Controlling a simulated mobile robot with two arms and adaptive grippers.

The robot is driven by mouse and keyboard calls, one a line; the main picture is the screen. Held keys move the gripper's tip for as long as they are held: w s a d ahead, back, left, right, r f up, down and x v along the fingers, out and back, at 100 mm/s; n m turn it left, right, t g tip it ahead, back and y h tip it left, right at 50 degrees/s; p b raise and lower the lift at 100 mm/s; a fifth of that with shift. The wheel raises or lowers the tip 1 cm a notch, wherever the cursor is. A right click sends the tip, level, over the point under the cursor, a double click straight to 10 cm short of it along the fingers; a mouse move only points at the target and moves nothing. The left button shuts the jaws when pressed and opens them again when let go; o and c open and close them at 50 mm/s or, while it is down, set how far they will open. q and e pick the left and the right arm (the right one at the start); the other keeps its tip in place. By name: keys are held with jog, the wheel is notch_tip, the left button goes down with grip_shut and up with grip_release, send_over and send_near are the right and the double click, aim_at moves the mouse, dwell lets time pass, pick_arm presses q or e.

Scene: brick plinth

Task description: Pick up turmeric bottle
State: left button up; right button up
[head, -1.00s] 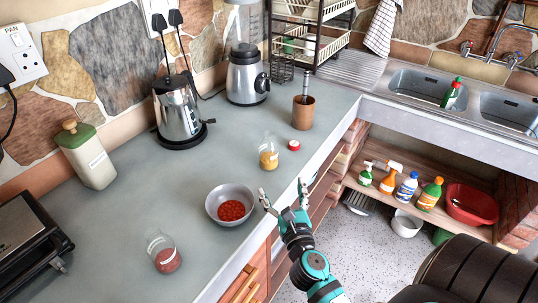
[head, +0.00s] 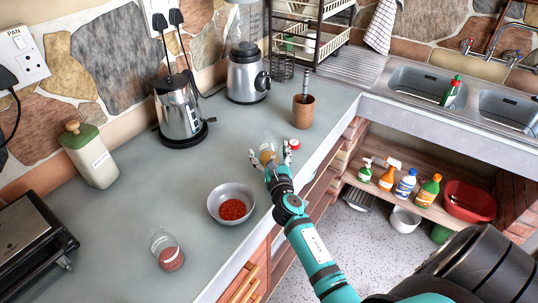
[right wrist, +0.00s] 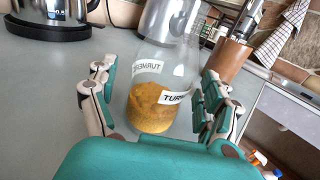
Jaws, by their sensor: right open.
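The turmeric bottle (head: 267,149) is a clear jar with yellow-orange powder in its lower part, standing upright on the grey counter. In the right wrist view the bottle (right wrist: 152,100) stands between my open fingers, with its "TURMERIC" label showing in part. My right gripper (head: 271,158) is open around the near side of the bottle; in the wrist view its fingers (right wrist: 155,105) are on both sides of it, with a gap at the left. Whether the right finger touches the glass I cannot tell. My left gripper is not in view.
A red lid (head: 294,144) lies just right of the gripper. A metal bowl of red contents (head: 231,204) and a jar with red powder (head: 167,250) stand nearer. A wooden cup (head: 303,112), blender (head: 247,75) and kettle (head: 181,110) stand behind.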

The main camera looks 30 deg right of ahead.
jog(key=shift+w+d, duration=0.15)
jog(key=shift+w, duration=0.1)
jog(key=shift+s, duration=0.1)
jog(key=shift+c, duration=0.6)
jog(key=c, duration=1.1)
jog(key=shift+r, duration=0.1)
jog(key=shift+c, duration=0.6)
jog(key=shift+r, duration=0.1)
